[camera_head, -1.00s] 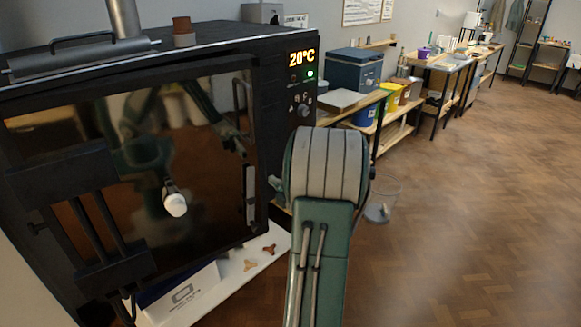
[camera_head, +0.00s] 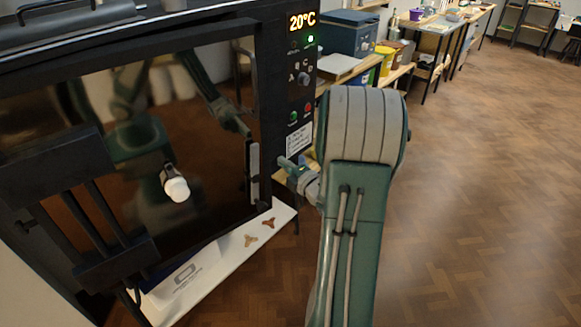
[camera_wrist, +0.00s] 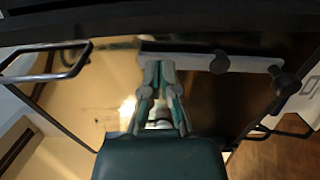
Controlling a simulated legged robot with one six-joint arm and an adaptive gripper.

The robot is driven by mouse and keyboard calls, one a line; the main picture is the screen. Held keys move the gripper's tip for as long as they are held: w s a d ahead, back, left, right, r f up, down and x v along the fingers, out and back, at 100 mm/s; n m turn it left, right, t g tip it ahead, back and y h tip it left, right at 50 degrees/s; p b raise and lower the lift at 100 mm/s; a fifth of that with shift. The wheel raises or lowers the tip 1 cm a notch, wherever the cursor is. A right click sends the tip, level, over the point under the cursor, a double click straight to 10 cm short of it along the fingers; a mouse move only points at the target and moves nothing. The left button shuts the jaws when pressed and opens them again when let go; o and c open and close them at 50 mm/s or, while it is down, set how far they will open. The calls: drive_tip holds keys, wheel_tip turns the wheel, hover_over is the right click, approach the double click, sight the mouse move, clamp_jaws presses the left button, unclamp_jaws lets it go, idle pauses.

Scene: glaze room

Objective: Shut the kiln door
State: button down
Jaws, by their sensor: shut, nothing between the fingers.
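The black kiln (camera_head: 150,25) fills the left of the head view. Its dark, glossy door (camera_head: 95,125) covers the front and mirrors my arm. I cannot tell whether the door is fully against the frame. My gripper (camera_head: 284,164) is just right of the kiln's front edge, partly behind my arm. In the wrist view my gripper (camera_wrist: 160,68) is shut and empty, its tips close to a pale bar (camera_wrist: 190,60); contact is unclear.
The control panel (camera_head: 303,80) reads 20°C with a green light. A white board (camera_head: 225,252) with small brown pieces lies below the door. A blue box (camera_head: 347,32) and buckets stand on shelves behind. The wood floor (camera_head: 480,200) at right is clear.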

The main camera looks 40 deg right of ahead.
sight(263, 145)
drive_tip(key=w, duration=0.5)
drive_tip(key=w+d, duration=0.1)
drive_tip(key=w, duration=0.2)
drive_tip(key=shift+w, duration=0.3)
drive_tip(key=shift+d, duration=0.15)
